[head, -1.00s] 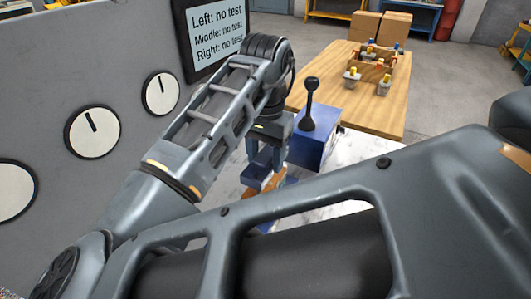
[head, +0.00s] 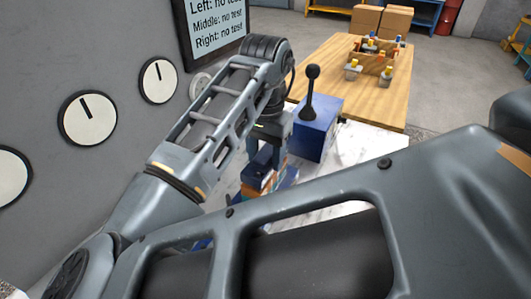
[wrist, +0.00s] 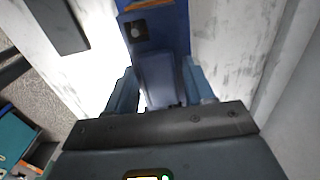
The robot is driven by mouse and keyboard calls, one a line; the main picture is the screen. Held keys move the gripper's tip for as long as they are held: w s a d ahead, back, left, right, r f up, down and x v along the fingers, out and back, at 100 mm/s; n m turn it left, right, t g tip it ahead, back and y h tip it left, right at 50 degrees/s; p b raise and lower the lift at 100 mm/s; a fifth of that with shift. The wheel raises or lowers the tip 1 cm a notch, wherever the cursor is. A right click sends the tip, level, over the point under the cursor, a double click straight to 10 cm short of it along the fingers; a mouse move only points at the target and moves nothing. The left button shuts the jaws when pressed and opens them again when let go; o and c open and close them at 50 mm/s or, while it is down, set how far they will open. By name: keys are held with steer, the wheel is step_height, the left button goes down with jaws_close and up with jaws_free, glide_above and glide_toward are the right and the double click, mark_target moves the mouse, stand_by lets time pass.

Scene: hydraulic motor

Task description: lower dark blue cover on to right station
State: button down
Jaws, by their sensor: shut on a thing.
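My gripper (head: 266,148) is shut on the dark blue cover (head: 262,164), partly hidden by my arm in the head view. In the wrist view the cover (wrist: 165,80) sits between the two fingers (wrist: 160,92). In the head view, orange and blue parts (head: 257,182) show directly below the cover, over the white table. I cannot tell whether the cover touches them, or which station they belong to. In the wrist view a blue part with a dark square and a round light spot (wrist: 138,30) lies just beyond the cover.
A blue box with a black lever (head: 318,130) stands close right of my gripper. A grey panel with dials (head: 88,117) and a "no test" screen (head: 213,25) is at left. Behind is a wooden table (head: 385,98) with a parts crate (head: 372,62).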

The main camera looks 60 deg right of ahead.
mark_target(265, 153)
steer(key=shift+f+b, duration=0.35)
steer(key=shift+f, duration=0.2)
steer(key=shift+c, duration=1.6)
jaws_free()
steer(key=shift+r, duration=3.9)
